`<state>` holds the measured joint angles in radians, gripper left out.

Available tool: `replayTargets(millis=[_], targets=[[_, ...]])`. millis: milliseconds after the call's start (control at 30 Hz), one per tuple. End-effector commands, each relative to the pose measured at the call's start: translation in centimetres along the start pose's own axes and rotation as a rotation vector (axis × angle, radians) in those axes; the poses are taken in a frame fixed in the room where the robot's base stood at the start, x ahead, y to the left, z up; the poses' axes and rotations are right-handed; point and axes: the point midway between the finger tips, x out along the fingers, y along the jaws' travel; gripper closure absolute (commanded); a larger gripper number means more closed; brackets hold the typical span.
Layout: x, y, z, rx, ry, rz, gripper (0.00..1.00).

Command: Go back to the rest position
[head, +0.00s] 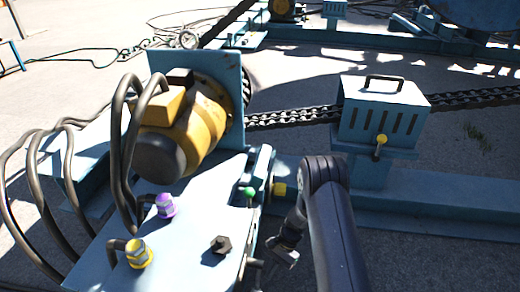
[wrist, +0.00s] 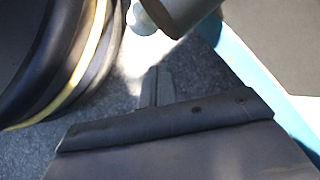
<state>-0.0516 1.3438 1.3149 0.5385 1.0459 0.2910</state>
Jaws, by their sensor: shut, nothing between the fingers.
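My arm comes in from the lower right of the head view, bends at a dark elbow and reaches down. My gripper (head: 283,254) hangs beside the right edge of the light-blue machine table (head: 190,215), pointing down and partly in shadow. It is shut and empty; I cannot tell whether it touches the table's side. In the wrist view the narrow fingers (wrist: 155,88) show together over grey ground, beyond a dark plate of my own wrist.
A green-tipped lever (head: 249,191) and a yellow knob (head: 279,189) are close to my gripper. A yellow motor (head: 185,128) with cables stands left. A blue slotted box (head: 381,115) and chain (head: 290,116) lie behind my arm. Open ground (head: 300,80) is farther back.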

Motion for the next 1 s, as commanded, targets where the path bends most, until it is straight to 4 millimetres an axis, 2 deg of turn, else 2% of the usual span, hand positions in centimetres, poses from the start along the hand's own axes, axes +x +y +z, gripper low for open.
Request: replayTargets(millis=[33,133,267,400,600,1000], targets=[[1.3,-0.3,-0.8,0.0,-0.001,0.001,1.0],[2.9,-0.9,-1.8,-0.001,-0.001,0.001,1.0],[0.4,-2.0,-2.4,-0.011,0.032,-0.014,1.0],[0.1,-2.3,-2.7,-0.039,0.108,-0.041,1.0],[-1.9,-3.2,-3.3,-0.043,0.119,-0.045,1.0],[-2.4,-3.5,-3.6,-0.048,0.13,-0.049,1.0]])
